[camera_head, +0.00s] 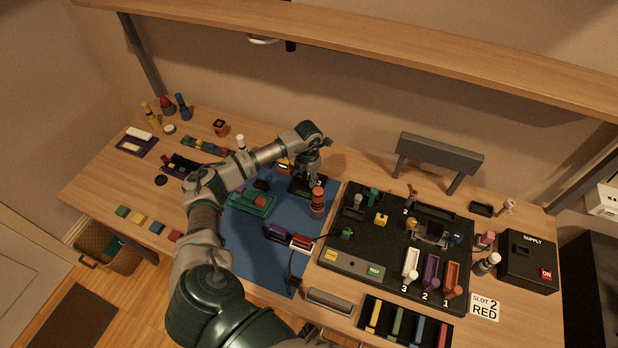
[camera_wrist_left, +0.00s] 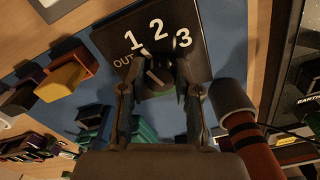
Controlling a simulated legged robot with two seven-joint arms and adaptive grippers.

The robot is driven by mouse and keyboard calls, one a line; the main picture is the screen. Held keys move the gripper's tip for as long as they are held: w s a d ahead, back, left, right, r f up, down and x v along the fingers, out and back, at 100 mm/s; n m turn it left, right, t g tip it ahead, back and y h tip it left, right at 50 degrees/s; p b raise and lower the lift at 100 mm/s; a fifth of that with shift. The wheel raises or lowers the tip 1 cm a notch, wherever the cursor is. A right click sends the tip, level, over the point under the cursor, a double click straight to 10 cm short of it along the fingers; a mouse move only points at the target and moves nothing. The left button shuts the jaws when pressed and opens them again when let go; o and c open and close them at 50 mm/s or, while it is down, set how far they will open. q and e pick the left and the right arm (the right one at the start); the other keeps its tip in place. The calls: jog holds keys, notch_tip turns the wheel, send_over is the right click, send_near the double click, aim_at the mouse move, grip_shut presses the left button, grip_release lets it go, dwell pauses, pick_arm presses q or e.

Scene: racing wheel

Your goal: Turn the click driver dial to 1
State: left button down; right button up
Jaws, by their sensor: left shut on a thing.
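The click driver (camera_wrist_left: 205,38) is a black box with white marks 1, 2, 3 and "OUT" on its top; in the head view it is a small dark box (camera_head: 298,186) at the back of the blue mat. Its dial (camera_wrist_left: 158,76) is a dark knob below the numbers. My left gripper (camera_wrist_left: 160,88) is shut on the dial, one finger on each side; in the head view it reaches down onto the box (camera_head: 309,178). The fingers partly hide the dial, so I cannot tell which number it points at. My right gripper is not in view.
An orange-red cylinder with a grey end (camera_head: 317,200) stands close beside the click driver; it also shows in the wrist view (camera_wrist_left: 233,102). A green tray (camera_head: 250,204) lies left on the blue mat (camera_head: 258,240). A large black board (camera_head: 385,250) with several parts is to the right.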

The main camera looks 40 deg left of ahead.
aim_at(307, 178)
pick_arm(q)
jog(key=shift+s+a, duration=0.1)
jog(key=shift+a, duration=0.05)
jog(key=c, duration=0.8)
grip_release()
jog(key=shift+s+r, duration=0.1)
jog(key=shift+r, duration=0.3)
notch_tip(307, 178, up, 11)
jog(key=shift+a+r, duration=0.1)
